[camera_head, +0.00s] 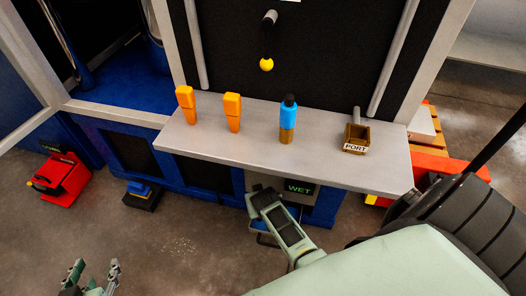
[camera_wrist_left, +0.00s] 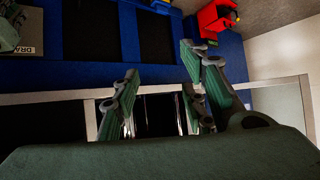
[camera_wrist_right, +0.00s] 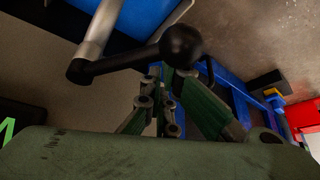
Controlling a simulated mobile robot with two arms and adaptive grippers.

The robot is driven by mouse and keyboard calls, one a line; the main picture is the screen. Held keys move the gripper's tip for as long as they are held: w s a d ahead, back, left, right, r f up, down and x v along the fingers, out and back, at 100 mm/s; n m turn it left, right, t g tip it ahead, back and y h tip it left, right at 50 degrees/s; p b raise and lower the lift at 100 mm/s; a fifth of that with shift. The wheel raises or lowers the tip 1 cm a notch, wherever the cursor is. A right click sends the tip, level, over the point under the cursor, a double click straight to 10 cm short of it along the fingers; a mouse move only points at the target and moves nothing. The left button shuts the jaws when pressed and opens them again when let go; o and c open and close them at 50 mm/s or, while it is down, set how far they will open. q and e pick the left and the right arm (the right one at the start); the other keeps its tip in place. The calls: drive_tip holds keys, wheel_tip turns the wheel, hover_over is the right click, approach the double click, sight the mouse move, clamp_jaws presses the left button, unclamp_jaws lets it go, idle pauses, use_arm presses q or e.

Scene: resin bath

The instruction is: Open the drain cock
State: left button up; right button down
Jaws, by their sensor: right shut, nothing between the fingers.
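In the right wrist view a black ball knob (camera_wrist_right: 181,46) sits on a dark lever arm that joins a pale metal pipe (camera_wrist_right: 99,30); this looks like the drain cock handle. My right gripper (camera_wrist_right: 168,100) is shut and empty, its fingers close to the knob; I cannot tell whether they touch it. In the head view my right arm reaches under the shelf, and the fingers are hidden there. My left gripper (camera_head: 92,272) is open and empty at the lower left, well away from the bench; its spread fingers also show in the left wrist view (camera_wrist_left: 160,105).
A grey shelf (camera_head: 215,150) overhangs the area, carrying two orange items (camera_head: 232,112), a blue bottle (camera_head: 288,118) and a PORT box (camera_head: 357,140). A WET display (camera_head: 298,188) is beneath it. A red box (camera_head: 60,180) stands on the floor. The front floor is clear.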

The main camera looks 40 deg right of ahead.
use_arm(q)
drive_tip(key=s+a+f+g+y+p, duration=0.1)
drive_tip(key=s+f+g, duration=0.2)
drive_tip(key=s+f, duration=0.1)
drive_tip(key=shift+s+a, duration=0.35)
drive_tip(key=shift+s, duration=0.3)
use_arm(e)
drive_tip(key=shift+s+a, duration=0.55)
drive_tip(key=shift+s, duration=0.2)
use_arm(q)
drive_tip(key=s+a+f+g+p, duration=0.1)
drive_tip(key=s+a+f+g, duration=0.1)
drive_tip(key=s, duration=0.4)
drive_tip(key=shift+s+f+g+y, duration=0.2)
drive_tip(key=shift+s+g+y, duration=0.2)
drive_tip(key=shift+g, duration=0.5)
use_arm(e)
drive_tip(key=shift+s+a, duration=0.35)
drive_tip(key=shift+s, duration=0.5)
use_arm(q)
drive_tip(key=shift+r+p, duration=0.1)
drive_tip(key=shift+p, duration=0.3)
use_arm(e)
drive_tip(key=shift+s, duration=0.15)
